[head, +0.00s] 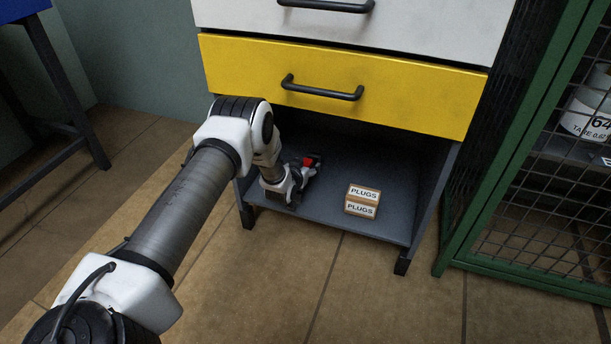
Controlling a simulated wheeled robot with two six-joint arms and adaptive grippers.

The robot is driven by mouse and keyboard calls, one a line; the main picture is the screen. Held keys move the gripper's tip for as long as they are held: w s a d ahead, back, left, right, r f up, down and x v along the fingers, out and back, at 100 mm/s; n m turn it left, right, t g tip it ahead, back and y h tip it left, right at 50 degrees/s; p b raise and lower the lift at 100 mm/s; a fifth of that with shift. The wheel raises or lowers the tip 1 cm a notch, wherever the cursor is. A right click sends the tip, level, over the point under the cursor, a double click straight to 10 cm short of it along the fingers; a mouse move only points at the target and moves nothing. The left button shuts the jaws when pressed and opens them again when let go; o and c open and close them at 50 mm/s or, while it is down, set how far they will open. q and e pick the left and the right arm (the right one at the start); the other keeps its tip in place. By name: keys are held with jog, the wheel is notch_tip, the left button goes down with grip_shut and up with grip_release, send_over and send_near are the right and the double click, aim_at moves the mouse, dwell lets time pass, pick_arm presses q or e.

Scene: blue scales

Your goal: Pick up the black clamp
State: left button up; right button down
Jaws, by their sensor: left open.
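My left arm comes in from the left and reaches into the open bottom shelf of the cabinet. My left gripper (306,174) is open, low over the shelf floor on its left side. A small dark item with a red part (309,161) shows right at the gripper's fingers; it looks like the black clamp, but its shape is mostly hidden by the gripper and the shade. I cannot tell whether the fingers touch it. My right gripper is not in view.
The shelf floor (384,222) also holds a small box labelled PLUGS (362,201), right of the gripper. A yellow drawer (400,92) with a black handle hangs above the opening. A green mesh cage (490,190) stands at the right. A blue-topped table is at upper left.

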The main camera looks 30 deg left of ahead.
pick_arm(q)
grip_shut()
jog(key=shift+r, duration=0.15)
